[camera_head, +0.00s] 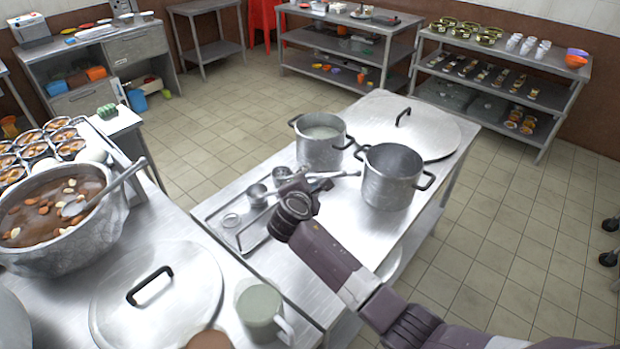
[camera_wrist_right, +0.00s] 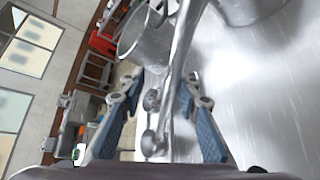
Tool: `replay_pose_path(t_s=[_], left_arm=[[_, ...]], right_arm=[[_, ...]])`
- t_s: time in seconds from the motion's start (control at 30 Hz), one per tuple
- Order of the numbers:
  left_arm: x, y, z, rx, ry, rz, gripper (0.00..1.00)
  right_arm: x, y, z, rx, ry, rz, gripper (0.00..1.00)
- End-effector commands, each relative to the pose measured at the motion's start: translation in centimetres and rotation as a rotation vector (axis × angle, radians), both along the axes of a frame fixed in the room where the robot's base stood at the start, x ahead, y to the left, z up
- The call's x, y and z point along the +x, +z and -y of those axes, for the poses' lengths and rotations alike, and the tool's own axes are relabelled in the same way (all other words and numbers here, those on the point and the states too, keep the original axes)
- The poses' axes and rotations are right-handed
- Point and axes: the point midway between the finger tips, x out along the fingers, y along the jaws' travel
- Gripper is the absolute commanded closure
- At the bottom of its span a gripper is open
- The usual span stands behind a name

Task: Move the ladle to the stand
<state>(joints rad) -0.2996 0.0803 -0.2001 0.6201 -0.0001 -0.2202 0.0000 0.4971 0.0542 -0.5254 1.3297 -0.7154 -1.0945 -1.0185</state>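My right gripper (camera_head: 292,198) is over the metal work table, beside a shallow metal tray (camera_head: 252,240). A metal ladle-like handle (camera_head: 335,175) shows just past it, its rounded end near the empty pot. In the right wrist view the metal handle (camera_wrist_right: 178,70) runs between the two blue-padded fingers (camera_wrist_right: 160,110), with a gap visible on the left side. The ladle's bowl is not clear. The tray holds small metal cups and a ring; I cannot tell whether it is the stand. Another ladle (camera_head: 108,188) rests in the big stew pot (camera_head: 60,245).
A filled pot (camera_head: 320,150) and an empty pot (camera_head: 391,186) stand close behind and right of the gripper. A large lid (camera_head: 440,130) lies at the back. Another lid (camera_head: 155,305) and a green-topped mug (camera_head: 260,310) are at the front left. Shelves line the walls.

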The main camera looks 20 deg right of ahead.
Motion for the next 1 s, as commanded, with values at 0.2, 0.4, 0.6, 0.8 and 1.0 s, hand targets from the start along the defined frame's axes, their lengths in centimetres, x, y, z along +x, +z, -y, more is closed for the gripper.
replay_pose_path(t_s=[0.2,0.4,0.6,0.8,1.0], left_arm=[[-0.1,0.0,-0.1,0.001,-0.001,-0.002,0.6],[-0.1,0.0,0.0,0.0,0.0,-0.001,0.6],[0.0,0.0,0.0,0.0,0.0,0.0,0.6],[0.0,0.0,0.0,0.0,0.0,0.0,0.6],[0.0,0.0,0.0,0.0,0.0,0.0,0.6]], right_arm=[[-0.4,0.1,-0.3,0.001,0.0,-0.001,0.7],[-2.7,1.2,-1.4,0.003,0.001,0.001,0.7],[-6.1,2.9,-3.1,0.004,0.002,0.002,0.7],[-8.8,4.1,-4.3,0.001,0.001,0.0,0.7],[-9.9,4.7,-4.8,0.001,0.0,0.0,0.7]])
